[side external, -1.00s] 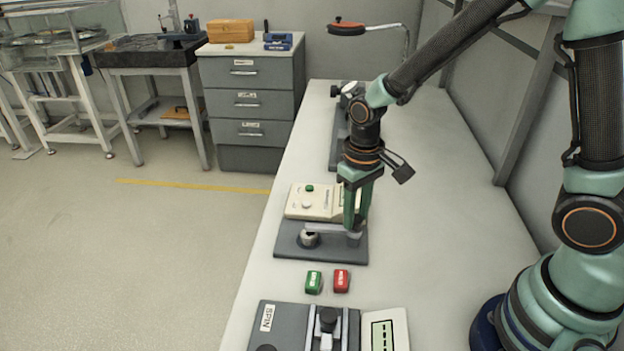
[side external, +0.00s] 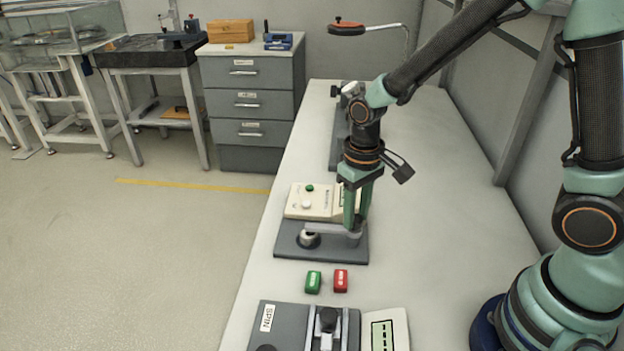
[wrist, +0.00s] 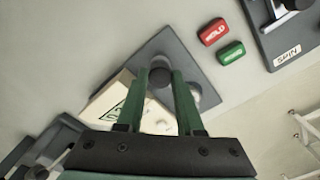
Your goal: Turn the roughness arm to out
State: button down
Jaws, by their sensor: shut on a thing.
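The roughness arm (side external: 332,229) is a light grey bar on a dark grey base plate (side external: 290,252). It runs from a round metal pivot (side external: 308,239) on the left to its outer end on the right. My gripper (side external: 354,230) points down at that outer end. In the wrist view its green fingers (wrist: 161,82) stand on either side of a dark round knob (wrist: 160,76) and are shut on it. The fingers hide part of the arm and of the cream unit (side external: 311,202) behind it. No "out" mark can be read.
A green block (side external: 313,282) and a red block (side external: 341,281) lie in front of the plate. A grey device marked SPIN (side external: 283,325) stands at the near edge. Another device (side external: 340,140) stands behind. The white bench (side external: 440,220) is clear on the right.

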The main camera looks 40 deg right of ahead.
jog(key=shift+n, duration=0.4)
jog(key=n, duration=0.4)
jog(key=shift+n, duration=0.3)
jog(key=n, duration=1)
jog(key=shift+w+n, duration=0.1)
jog(key=shift+n, duration=0.3)
jog(key=n, duration=0.5)
jog(key=shift+n, duration=0.3)
jog(key=c, duration=0.5)
grip_release()
jog(key=shift+c, duration=0.2)
